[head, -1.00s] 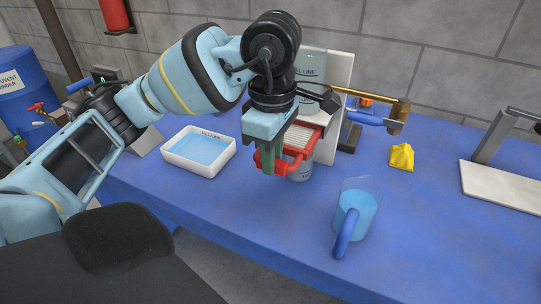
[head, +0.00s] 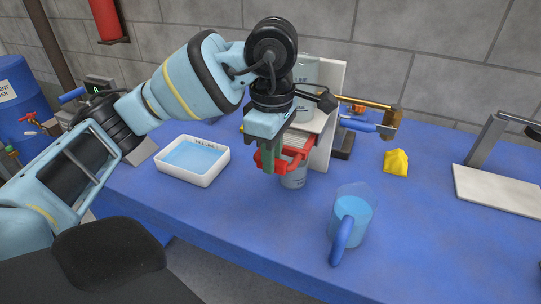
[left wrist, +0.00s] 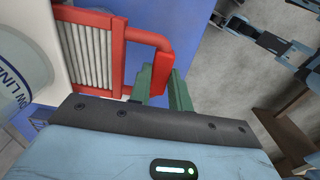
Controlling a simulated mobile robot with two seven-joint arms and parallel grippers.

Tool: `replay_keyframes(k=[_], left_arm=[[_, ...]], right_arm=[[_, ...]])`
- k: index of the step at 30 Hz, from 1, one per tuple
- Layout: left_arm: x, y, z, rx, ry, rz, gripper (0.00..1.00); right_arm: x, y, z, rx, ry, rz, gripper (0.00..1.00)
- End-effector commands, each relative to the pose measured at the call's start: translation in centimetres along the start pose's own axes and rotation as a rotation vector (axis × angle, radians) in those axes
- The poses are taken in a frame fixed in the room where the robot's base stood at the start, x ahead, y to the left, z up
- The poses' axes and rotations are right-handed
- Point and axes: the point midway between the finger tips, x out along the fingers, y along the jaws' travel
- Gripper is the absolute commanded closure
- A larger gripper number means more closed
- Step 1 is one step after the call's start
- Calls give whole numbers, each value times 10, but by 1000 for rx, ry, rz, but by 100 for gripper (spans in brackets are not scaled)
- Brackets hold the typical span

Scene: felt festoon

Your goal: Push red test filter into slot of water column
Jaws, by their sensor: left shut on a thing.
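The red test filter (head: 296,150) has a red frame, pale pleats and a red loop handle. My left gripper (head: 268,160) has its green fingers shut on the handle. In the left wrist view, the filter (left wrist: 118,55) shows its pleats at upper left, and the fingers (left wrist: 165,90) close around the handle bar. The water column (head: 308,70) is a clear cylinder with a fill line on a white back board, just behind the filter. The filter's far end is next to the column; the slot is hidden, so I cannot tell how deep it sits. My right gripper is unclear.
A white tray of blue water (head: 196,178) stands left of the filter. A blue-handled jug (head: 352,215) stands in front right. The blue table's front middle is clear.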

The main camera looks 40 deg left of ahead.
Motion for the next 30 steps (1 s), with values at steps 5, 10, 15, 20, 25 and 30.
replay_keyframes(k=[5, 10, 15, 20, 25, 30], left_arm=[[0, 5, 0, -2, -1, 1, 100], [0, 9, 0, -1, -1, 1, 100], [0, 14, 0, -1, -1, 1, 100], [0, 18, 0, -1, -1, 1, 100], [0, 22, 0, 0, -1, 1, 100], [0, 26, 0, -1, -1, 0, 100]], right_arm=[[0, 0, 0, 0, 0, 0, 64], [0, 0, 0, 0, 0, 0, 64], [0, 0, 0, 0, 0, 0, 64], [0, 0, 0, 0, 0, 0, 64], [0, 0, 0, 0, 0, 0, 64], [0, 0, 0, 0, 0, 0, 64]])
